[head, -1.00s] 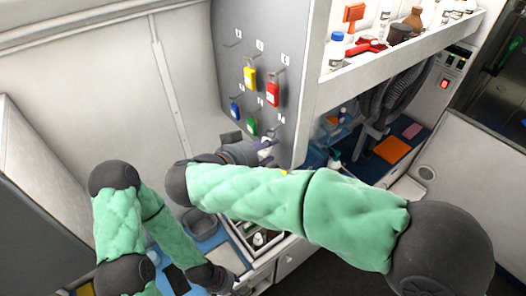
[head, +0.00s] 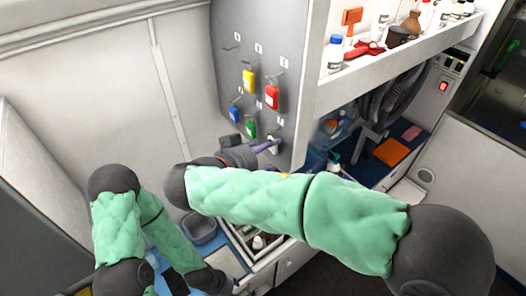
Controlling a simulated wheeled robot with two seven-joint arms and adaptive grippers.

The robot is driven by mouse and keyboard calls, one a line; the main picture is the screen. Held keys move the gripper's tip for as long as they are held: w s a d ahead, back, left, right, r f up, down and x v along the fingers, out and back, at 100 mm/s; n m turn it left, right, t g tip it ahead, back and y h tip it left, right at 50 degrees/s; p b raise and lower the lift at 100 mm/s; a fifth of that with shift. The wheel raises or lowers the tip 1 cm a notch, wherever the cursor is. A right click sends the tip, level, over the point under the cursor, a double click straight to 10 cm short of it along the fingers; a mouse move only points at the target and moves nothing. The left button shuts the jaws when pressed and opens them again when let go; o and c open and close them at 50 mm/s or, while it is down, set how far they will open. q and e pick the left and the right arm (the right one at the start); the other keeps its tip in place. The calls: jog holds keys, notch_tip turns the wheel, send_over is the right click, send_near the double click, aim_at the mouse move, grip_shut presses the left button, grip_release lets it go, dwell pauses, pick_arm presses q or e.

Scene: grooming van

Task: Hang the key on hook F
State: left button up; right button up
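A grey key panel (head: 228,75) carries several hooks with small labels too small to read. A white key tag (head: 274,145) is at the lower right of the panel, by the lowest right hook place. My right gripper (head: 268,146) points right at the panel, with its purple-grey fingers shut on the white key. The gripper partly hides the key, so I cannot tell whether its loop is around the hook. My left gripper (head: 226,286) is low, near the bottom edge, and its fingers are not clear.
A yellow tag (head: 249,82), red tag (head: 271,97), blue tag (head: 234,113) and green tag (head: 250,129) hang on the panel. A shelf (head: 385,58) with bottles juts out to the right. A grey bowl (head: 200,229) sits below my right arm.

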jog(key=v, duration=1.2)
